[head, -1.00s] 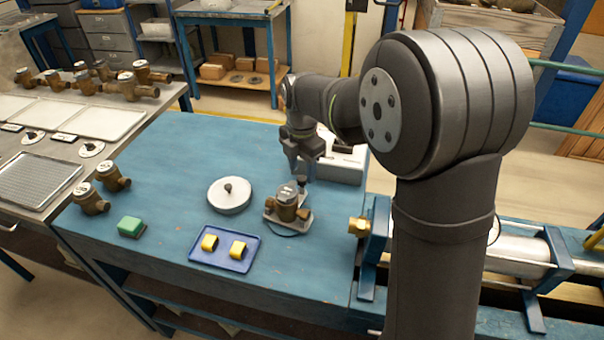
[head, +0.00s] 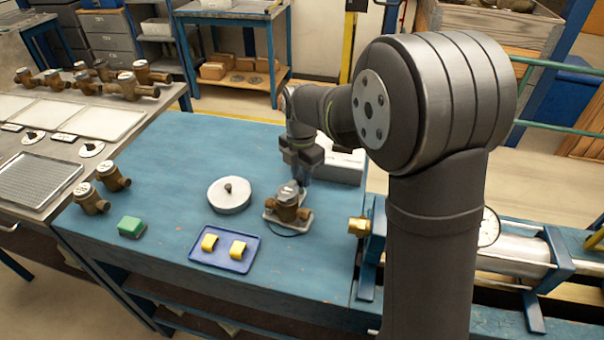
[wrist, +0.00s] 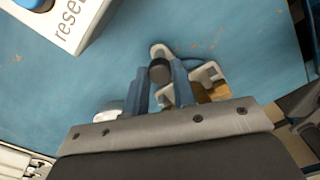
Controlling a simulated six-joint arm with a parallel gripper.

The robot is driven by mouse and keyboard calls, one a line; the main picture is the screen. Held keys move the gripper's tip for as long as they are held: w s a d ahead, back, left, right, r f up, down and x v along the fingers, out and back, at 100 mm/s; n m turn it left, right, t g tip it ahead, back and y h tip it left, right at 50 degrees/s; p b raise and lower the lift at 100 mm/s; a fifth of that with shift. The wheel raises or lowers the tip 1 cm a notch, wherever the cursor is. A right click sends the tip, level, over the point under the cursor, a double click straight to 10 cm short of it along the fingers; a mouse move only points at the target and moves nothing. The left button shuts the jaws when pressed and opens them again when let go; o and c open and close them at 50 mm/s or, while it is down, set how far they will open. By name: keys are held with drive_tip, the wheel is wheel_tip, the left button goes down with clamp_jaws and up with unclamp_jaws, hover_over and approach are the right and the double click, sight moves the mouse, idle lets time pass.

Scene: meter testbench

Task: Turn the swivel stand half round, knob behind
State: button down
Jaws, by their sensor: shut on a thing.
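The swivel stand (head: 269,216) is a pale grey plate on the blue bench, carrying a brass meter (head: 287,210) with a grey round top. Its black knob (wrist: 160,71) shows in the wrist view at the end of a pale arm of the plate (wrist: 159,49). My gripper (head: 302,181) points down at the stand's far right side, behind the meter, and hides the knob in the head view. In the wrist view my gripper (wrist: 160,76) has its two fingers on either side of the knob, shut on it. The meter is mostly hidden there.
A round white disc with a small knob (head: 229,197) lies left of the stand. A blue tray (head: 222,264) with yellow blocks and a green block (head: 131,227) lie nearer. A white box marked "reset" (wrist: 72,22) stands behind my gripper.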

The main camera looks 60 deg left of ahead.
drive_tip(key=shift+s+a+n, duration=0.45)
drive_tip(key=shift+a+n, duration=0.1)
drive_tip(key=shift+n, duration=0.45)
drive_tip(key=c, duration=1.2)
unclamp_jaws()
wheel_tip(320, 180, up, 18)
drive_tip(key=shift+f, duration=0.2)
drive_tip(key=shift+f, duration=0.1)
